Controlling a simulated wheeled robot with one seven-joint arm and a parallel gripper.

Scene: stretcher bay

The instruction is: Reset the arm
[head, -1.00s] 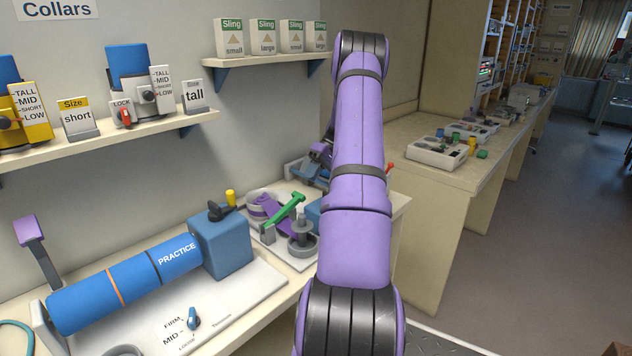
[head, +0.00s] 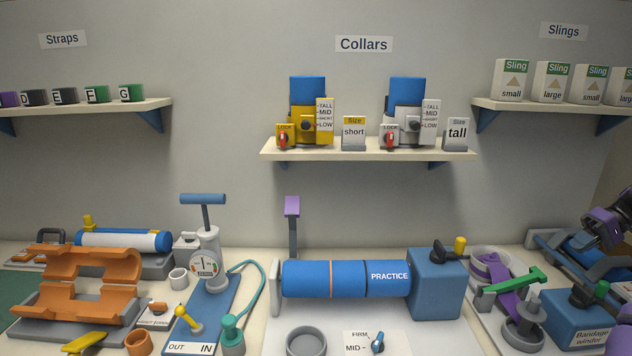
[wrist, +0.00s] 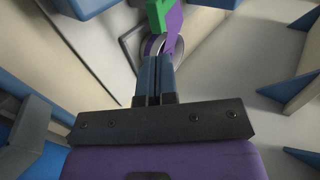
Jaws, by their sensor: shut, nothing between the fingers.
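In the wrist view my gripper (wrist: 158,60) is shut, its two blue-grey fingers side by side with nothing between them. Beyond the fingertips is a round grey holder (wrist: 178,48) with a purple strap, and a green bar above it. In the head view a purple and dark part of my arm (head: 610,222) shows at the right edge, above the bench.
The bench holds a blue PRACTICE cylinder (head: 335,279), a pump (head: 206,255), an orange cradle (head: 85,280), a green bar (head: 512,281) and a bandage winder (head: 578,322). The Collars shelf (head: 370,150) and Slings shelf (head: 550,106) jut from the wall.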

